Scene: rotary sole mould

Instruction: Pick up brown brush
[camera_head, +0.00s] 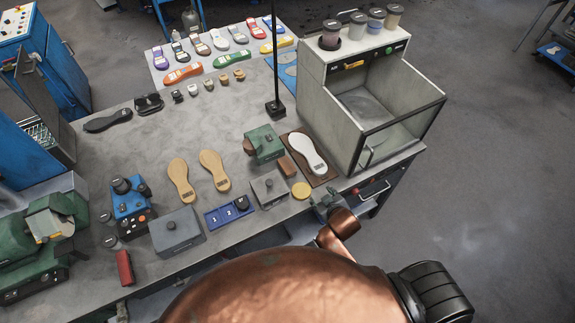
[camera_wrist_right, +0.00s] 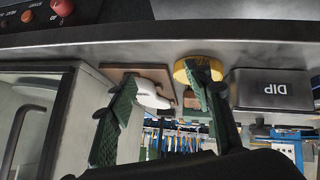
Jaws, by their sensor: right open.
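A small brown block (camera_head: 288,166), which looks like the brown brush, lies on the workbench between the green machine (camera_head: 264,143) and the white sole (camera_head: 307,153). In the right wrist view a brown piece (camera_wrist_right: 191,99) shows between the fingers, beyond them; the picture is too small to show bristles. My right gripper (camera_head: 326,203) is at the bench's front edge, just right of the yellow disc (camera_head: 301,190). In the wrist view its green fingers (camera_wrist_right: 165,115) are apart with nothing held. My left gripper is not in view.
The grey open-fronted cabinet (camera_head: 330,110) stands close right of the white sole's brown board (camera_head: 326,177). A grey box marked DIP (camera_wrist_right: 272,90) stands near the yellow disc. Several shoes and soles lie farther back. The bench middle (camera_head: 230,125) has free room.

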